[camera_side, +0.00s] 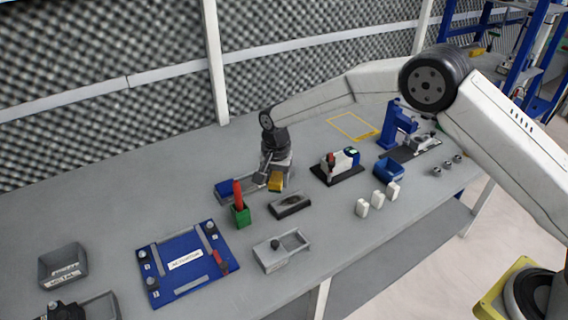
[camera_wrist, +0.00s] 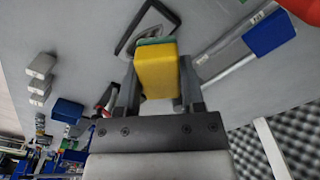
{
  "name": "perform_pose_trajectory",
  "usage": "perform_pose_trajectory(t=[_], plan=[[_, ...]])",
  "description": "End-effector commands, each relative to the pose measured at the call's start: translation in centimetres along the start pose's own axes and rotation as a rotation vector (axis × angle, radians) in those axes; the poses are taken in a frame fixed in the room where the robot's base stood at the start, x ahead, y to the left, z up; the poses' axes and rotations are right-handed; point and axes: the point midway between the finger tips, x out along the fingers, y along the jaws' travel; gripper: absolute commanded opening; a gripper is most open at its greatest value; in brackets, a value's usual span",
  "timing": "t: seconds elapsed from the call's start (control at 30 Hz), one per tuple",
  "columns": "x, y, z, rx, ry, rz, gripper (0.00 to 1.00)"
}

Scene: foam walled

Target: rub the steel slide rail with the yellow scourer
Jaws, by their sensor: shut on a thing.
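The yellow scourer (camera_side: 275,182) is a small yellow block; the wrist view (camera_wrist: 157,75) shows a green layer on its far end. My gripper (camera_side: 268,180) is shut on it, with one finger on each side in the wrist view (camera_wrist: 160,88). The steel slide rail (camera_wrist: 228,62) is a pale bar with a blue block (camera_wrist: 270,33) on it, to the right of the scourer in the wrist view. In the side view the blue block (camera_side: 228,187) is left of my gripper, which partly hides the rail. The scourer appears apart from the rail; its height is unclear.
A dark tray (camera_side: 291,205) lies just in front of my gripper. A green cup (camera_side: 241,215) with a red object stands close to the rail. A blue fixture board (camera_side: 187,262), a grey box (camera_side: 281,251) and white blocks (camera_side: 377,199) lie farther off.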

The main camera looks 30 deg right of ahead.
Motion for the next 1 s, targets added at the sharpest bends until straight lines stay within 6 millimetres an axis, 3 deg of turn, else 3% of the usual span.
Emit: perform_pose_trajectory(t=[0.8,1.0], plan=[[7.8,0.1,0.0,0.001,-0.001,0.002,0.02],[7.8,1.4,-1.4,0.004,0.000,0.000,0.00]])
